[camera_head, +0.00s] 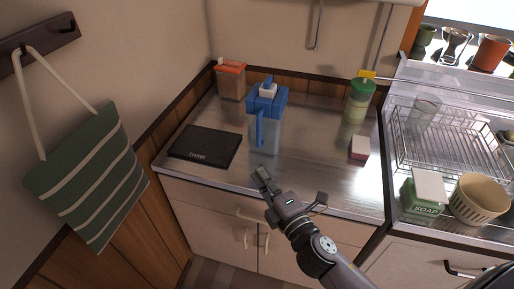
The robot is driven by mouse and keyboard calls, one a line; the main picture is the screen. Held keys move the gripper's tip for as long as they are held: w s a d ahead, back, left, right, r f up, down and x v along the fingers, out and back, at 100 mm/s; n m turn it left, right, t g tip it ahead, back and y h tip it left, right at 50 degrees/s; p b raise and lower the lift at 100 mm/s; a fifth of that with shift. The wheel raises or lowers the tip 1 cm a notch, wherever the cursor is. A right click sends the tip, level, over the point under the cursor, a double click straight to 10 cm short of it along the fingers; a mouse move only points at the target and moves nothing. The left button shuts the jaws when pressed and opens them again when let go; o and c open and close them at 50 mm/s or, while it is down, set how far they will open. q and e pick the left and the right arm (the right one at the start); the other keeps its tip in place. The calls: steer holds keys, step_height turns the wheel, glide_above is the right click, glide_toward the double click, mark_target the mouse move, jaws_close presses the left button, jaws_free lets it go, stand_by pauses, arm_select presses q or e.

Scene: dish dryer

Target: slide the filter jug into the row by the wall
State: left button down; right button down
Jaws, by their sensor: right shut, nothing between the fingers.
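The filter jug (266,132) has a clear body with a blue lid, handle and a white knob on top. It stands upright on the steel counter, a little forward of the back wall. An orange-lidded container (231,84) stands against the wall behind it to the left. A green-lidded canister (356,106) stands to the right, near the wall. My right gripper (262,175) is shut and empty at the counter's front edge, in front of the jug and apart from it. My left gripper is not in view.
A flat black board (205,146) lies left of the jug. A small pink and white block (359,149) lies to the right. The wire dish rack (445,150), soap box (424,194) and cream basket (478,198) are further right. The counter (312,138) between jug and canister is clear.

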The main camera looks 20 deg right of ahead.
steer(key=w, duration=0.4)
steer(key=w+a+p, duration=0.1)
steer(key=w, duration=0.1)
steer(key=shift+r, duration=0.1)
steer(key=w+d, duration=0.1)
steer(key=w, duration=0.1)
steer(key=shift+w+d, duration=0.6)
steer(key=shift+w, duration=0.1)
